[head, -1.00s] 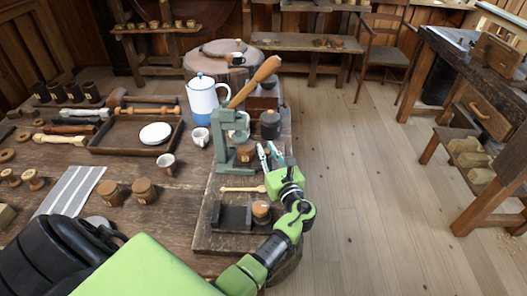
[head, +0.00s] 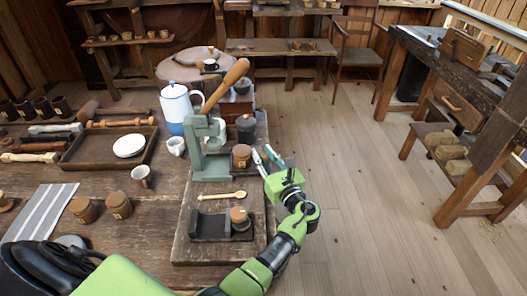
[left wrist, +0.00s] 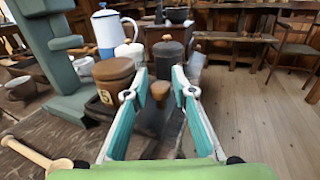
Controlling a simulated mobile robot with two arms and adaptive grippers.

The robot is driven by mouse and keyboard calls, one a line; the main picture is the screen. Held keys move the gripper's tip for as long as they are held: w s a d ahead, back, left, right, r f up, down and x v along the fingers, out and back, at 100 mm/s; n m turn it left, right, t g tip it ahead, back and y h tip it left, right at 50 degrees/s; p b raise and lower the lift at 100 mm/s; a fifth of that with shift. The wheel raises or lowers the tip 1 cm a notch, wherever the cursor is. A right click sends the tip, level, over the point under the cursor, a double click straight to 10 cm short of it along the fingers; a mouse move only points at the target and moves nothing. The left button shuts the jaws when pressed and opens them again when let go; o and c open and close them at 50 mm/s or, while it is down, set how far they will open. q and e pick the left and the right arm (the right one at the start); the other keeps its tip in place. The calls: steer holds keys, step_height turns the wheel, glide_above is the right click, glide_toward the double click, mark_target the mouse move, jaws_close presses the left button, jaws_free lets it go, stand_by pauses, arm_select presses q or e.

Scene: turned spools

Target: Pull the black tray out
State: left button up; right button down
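The black tray (left wrist: 100,110) shows only in part in the left wrist view, as a dark surface beneath a wooden jar marked 5 (left wrist: 114,82). The jar shows in the head view (head: 241,156), just right of the green press (head: 210,168). My left gripper (head: 268,158) is right of the jar. The fingers and jar hide much of the tray. My right gripper is not in view.
A wooden spoon (head: 222,196) and a small black holder with a wooden-lidded jar (head: 212,229) lie on the board in front of the press. A dark jar (head: 246,128) stands behind the tray. The open floor (head: 350,180) right of the table is clear.

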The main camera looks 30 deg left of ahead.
arm_select(q)
step_height(320, 180, up, 10)
steer(key=shift+f, duration=0.1)
stand_by(0.7)
